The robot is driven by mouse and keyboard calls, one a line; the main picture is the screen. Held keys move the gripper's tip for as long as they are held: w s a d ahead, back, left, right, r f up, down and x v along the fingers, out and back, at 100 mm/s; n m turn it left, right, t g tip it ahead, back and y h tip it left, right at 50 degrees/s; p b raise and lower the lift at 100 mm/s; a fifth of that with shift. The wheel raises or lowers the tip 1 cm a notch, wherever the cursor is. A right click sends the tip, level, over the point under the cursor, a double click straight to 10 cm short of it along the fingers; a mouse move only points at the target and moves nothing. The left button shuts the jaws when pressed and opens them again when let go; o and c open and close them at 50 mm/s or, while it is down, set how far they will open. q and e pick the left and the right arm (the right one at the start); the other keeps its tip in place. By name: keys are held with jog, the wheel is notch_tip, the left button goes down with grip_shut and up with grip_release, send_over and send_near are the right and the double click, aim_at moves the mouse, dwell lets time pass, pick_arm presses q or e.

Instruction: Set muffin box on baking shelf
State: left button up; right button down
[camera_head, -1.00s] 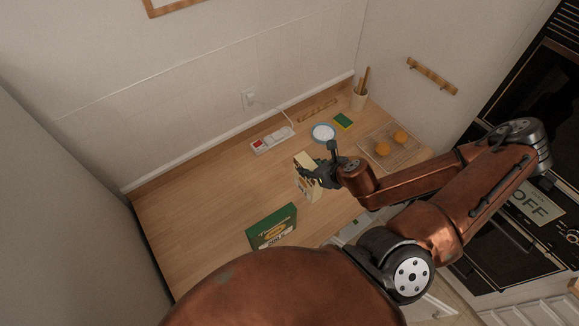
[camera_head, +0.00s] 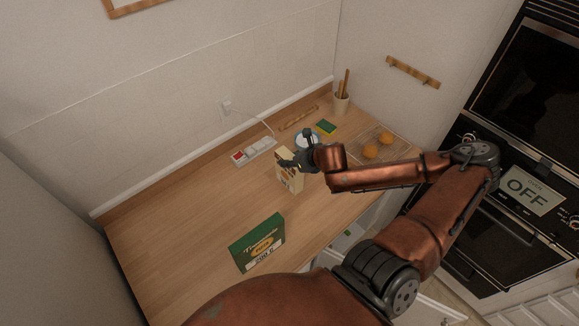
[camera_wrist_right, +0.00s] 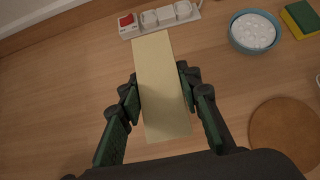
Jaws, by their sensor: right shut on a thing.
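The cream box with brown print (camera_head: 289,178), likely the muffin box, is upright over the middle of the counter. My right gripper (camera_head: 286,163) is shut on it near its top. The right wrist view shows the box's plain top (camera_wrist_right: 160,75) from above, between the two fingers of my right gripper (camera_wrist_right: 160,90). Whether its base touches the counter I cannot tell. No shelf is clearly identifiable as the baking shelf. My left gripper is not in view.
A green box (camera_head: 257,244) stands near the counter's (camera_head: 180,225) front. A power strip (camera_head: 254,152), sponge (camera_head: 326,127), utensil cup (camera_head: 341,103) and wire rack (camera_head: 396,146) with round orange items lie farther back. Wall ovens (camera_head: 520,180) stand at right. The left counter is clear.

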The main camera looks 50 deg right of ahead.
jog(key=shift+w+d+f, duration=0.1)
jog(key=shift+w+f, duration=0.05)
jog(key=shift+f, duration=1.55)
jog(key=c, duration=1.4)
grip_release()
jog(key=shift+f, duration=0.1)
